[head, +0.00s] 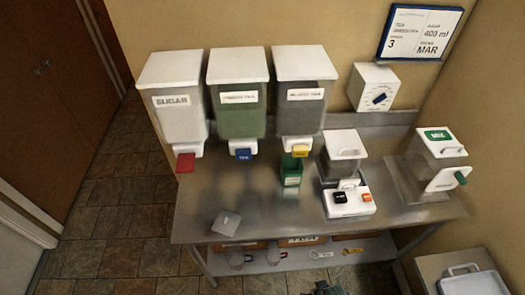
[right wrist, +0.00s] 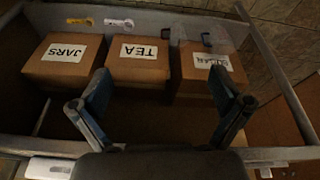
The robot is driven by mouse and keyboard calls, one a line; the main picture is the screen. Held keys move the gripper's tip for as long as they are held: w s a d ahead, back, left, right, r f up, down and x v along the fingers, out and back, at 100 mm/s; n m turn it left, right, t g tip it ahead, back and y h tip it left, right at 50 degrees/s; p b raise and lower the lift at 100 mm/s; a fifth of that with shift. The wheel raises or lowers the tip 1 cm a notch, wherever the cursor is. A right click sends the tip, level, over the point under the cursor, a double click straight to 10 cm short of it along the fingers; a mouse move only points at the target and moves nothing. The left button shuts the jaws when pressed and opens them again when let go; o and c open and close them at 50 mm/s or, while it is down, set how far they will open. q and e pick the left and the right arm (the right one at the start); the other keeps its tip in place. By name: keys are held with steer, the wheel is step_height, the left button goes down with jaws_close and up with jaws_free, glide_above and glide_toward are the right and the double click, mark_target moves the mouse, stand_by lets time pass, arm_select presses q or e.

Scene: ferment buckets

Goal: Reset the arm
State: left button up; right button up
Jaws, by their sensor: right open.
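My right gripper (right wrist: 160,76) shows in the right wrist view with its two fingers spread wide apart and nothing between them. Beyond the fingers are cardboard boxes on the lower shelf: one marked JARS (right wrist: 64,75), one marked TEA (right wrist: 138,74), and a third (right wrist: 196,76) whose label is partly hidden by a finger. In the head view a small dark part of my own arm or gripper (head: 325,288) shows at the bottom edge, in front of the table. My left gripper is not in view.
A steel table (head: 250,185) carries three dispensers, with the sugar one (head: 180,118) at left. A green cup (head: 291,172) stands under the right dispenser. A tray (head: 470,285) is at bottom right.

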steer(key=s+f+g+b, duration=0.1)
steer(key=s+f, duration=0.2)
steer(key=f, duration=0.8)
steer(key=s+f+b, duration=0.1)
steer(key=s+f, duration=0.1)
steer(key=f, duration=1)
steer(key=s+d+f+g+b, duration=0.1)
steer(key=s+d+f, duration=0.2)
steer(key=s+f, duration=1.1)
steer(key=shift+s+d, duration=0.15)
steer(key=shift+s, duration=0.85)
